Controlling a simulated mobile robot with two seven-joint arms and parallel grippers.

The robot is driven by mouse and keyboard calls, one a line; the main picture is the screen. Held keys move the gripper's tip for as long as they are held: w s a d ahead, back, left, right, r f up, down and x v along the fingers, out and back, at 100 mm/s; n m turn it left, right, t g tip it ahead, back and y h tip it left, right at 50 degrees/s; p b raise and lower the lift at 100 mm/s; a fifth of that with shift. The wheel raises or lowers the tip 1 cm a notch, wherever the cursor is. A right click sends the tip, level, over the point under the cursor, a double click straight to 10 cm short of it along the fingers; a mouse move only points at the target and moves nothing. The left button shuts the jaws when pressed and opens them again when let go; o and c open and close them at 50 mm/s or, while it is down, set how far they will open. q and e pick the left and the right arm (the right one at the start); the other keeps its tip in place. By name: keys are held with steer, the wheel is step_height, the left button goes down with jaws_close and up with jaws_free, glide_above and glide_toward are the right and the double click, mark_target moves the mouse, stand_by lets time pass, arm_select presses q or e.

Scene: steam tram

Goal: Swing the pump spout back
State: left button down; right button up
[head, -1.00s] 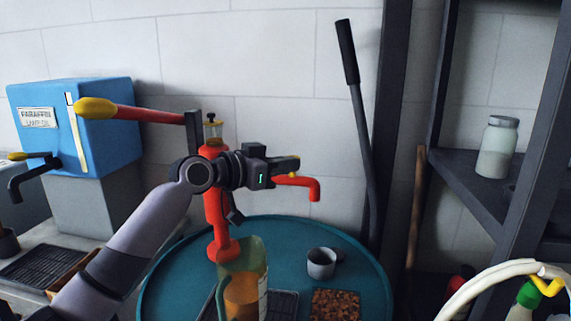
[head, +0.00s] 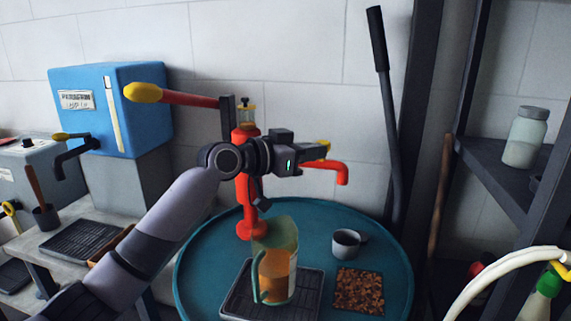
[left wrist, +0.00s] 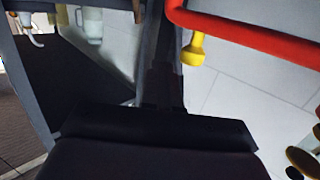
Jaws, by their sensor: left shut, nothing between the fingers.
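The red pump (head: 246,185) stands at the back of a round teal table. Its red spout (head: 335,166) points right, with the end bent down. A yellow knob (head: 323,147) sits on the spout; in the left wrist view the red spout (left wrist: 255,30) crosses the top right with the yellow knob (left wrist: 196,50). My left gripper (head: 304,153) is shut and empty, in front of the pump and beside the knob. In the left wrist view its dark fingers (left wrist: 165,88) lie left of the knob, apart from it in the picture. My right gripper is not in view.
A jug of amber liquid (head: 277,270) stands on a dark grate below the pump. A grey cup (head: 346,243) and a brown mat (head: 359,290) are to its right. A blue paraffin box (head: 135,110) is left, a dark lever (head: 388,120) and shelf (head: 500,175) right.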

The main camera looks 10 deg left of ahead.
arm_select(q)
steer(key=s+a+r+b, duration=0.1)
steer(key=s+a, duration=0.1)
steer(key=s, duration=0.8)
steer(key=shift+r+b, duration=0.15)
steer(key=shift+b, duration=0.25)
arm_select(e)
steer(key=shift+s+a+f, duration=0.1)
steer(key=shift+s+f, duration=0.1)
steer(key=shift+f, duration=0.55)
arm_select(q)
steer(key=shift+s, duration=0.1)
